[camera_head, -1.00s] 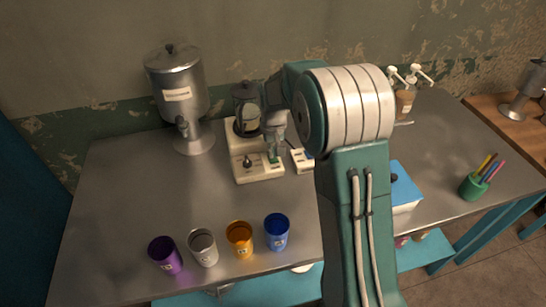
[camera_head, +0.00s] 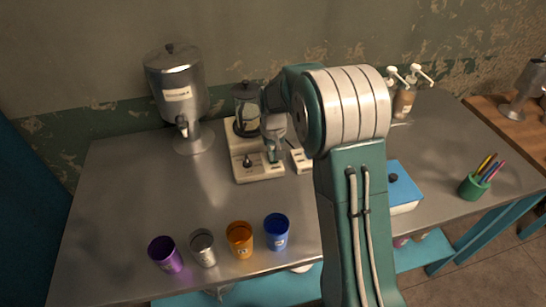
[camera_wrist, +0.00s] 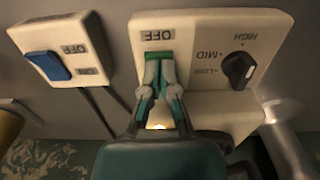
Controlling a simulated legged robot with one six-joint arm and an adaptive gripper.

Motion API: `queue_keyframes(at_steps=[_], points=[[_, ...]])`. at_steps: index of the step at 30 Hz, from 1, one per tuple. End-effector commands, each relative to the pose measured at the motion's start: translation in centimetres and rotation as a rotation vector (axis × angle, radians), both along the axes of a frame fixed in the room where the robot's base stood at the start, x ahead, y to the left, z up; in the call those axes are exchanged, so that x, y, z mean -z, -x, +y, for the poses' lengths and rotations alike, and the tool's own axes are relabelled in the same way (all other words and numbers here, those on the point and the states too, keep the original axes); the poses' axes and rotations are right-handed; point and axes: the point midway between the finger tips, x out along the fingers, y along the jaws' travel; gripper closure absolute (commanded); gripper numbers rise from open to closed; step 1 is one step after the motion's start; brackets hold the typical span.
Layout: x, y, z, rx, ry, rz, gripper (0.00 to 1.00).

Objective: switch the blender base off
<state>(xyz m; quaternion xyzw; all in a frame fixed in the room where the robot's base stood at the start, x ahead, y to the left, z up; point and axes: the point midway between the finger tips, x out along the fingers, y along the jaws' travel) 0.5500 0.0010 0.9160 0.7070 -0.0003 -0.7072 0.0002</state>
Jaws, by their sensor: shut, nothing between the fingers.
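The cream blender base (camera_head: 250,176) stands on the metal table with a glass jar (camera_head: 246,105) at its back. A green switch (camera_wrist: 158,55) lies beside that label, partly hidden by my fingertips. My gripper (camera_wrist: 160,76) is shut and empty, with its tips at the switch; I cannot tell whether they touch it. In the head view my gripper (camera_head: 274,153) is over the front of the base.
A small cream box with a blue switch (camera_wrist: 46,66) stands close beside the base. A metal dispenser (camera_head: 178,95) is at back left. Purple, grey, orange and blue cups (camera_head: 277,231) line the front. A blue-topped box (camera_head: 403,187) is to the right.

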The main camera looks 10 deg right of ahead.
Motion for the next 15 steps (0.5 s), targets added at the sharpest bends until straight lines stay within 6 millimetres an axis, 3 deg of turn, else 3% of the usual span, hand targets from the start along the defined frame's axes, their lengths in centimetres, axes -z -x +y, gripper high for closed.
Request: queue_keyframes(at_steps=[9, 15], points=[[0.3, 0.0, 0.0, 0.0, 0.0, 0.001, 1.0], [-1.0, 0.0, 0.0, 0.0, 0.0, -0.001, 1.0]])
